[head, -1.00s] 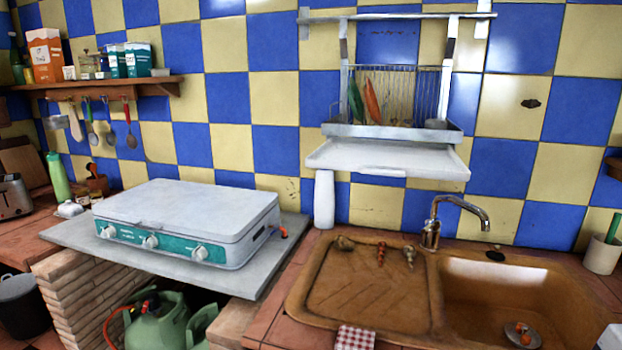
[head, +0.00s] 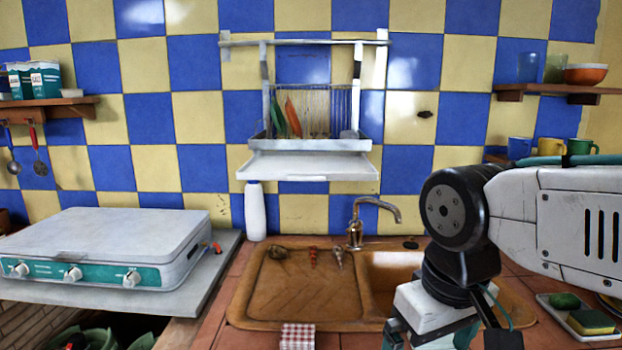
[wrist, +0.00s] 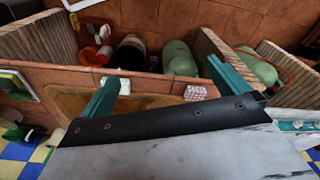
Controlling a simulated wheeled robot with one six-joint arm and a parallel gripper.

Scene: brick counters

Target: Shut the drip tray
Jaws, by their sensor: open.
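The white drip tray (head: 310,170) hangs on the tiled wall beneath the dish rack (head: 315,143) in the head view. It juts forward from under the rack, with its top surface and front lip showing. My gripper (wrist: 165,72) is open and empty in the wrist view, its two teal fingers spread apart. In the head view my arm comes in from the right and my gripper is low over the sink's right side, its fingers cut off by the lower edge. It is below and to the right of the tray, well apart from it.
A white bottle (head: 255,212) stands just below the tray's left end. The tap (head: 358,220) rises below its right end. A camping stove (head: 110,240) is at left, a brown sink (head: 300,285) below. A shelf with cups (head: 545,90) is at right.

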